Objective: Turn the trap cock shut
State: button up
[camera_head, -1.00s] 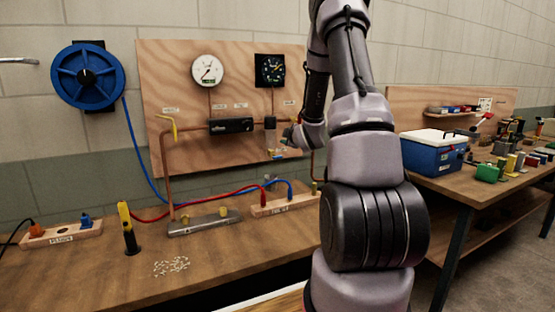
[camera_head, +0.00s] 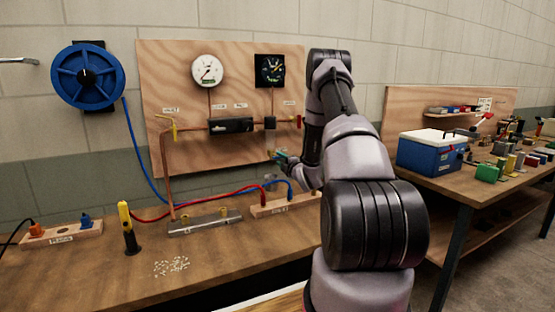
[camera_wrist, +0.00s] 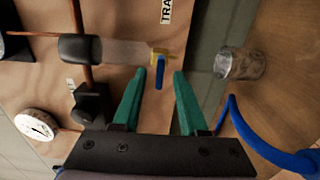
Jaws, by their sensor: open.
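The trap cock is a small brass fitting with a blue lever (camera_wrist: 159,75) at the end of a clear, greyish bowl (camera_wrist: 125,52) in the wrist view. The lever lies across the bowl's long axis. My gripper (camera_wrist: 161,80) has green fingers, spread apart, with the lever between their tips. Gaps show on both sides of the lever; I cannot tell whether its depth matches the tips. In the head view my gripper (camera_head: 279,156) is just below the black block (camera_head: 270,123) on the pipe; the cock is too small to make out there.
A glass jar (camera_wrist: 240,64) stands just right of the fingers in the wrist view, with a blue hose (camera_wrist: 250,130) nearby. Gauges (camera_head: 208,71) and a copper pipe (camera_head: 166,170) are on the plywood board (camera_head: 180,80). A red valve handle (camera_head: 299,122) is above right.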

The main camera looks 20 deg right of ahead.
aim_at(278, 158)
jog(key=shift+w, duration=1.6)
jog(key=shift+c, duration=0.3)
grip_shut()
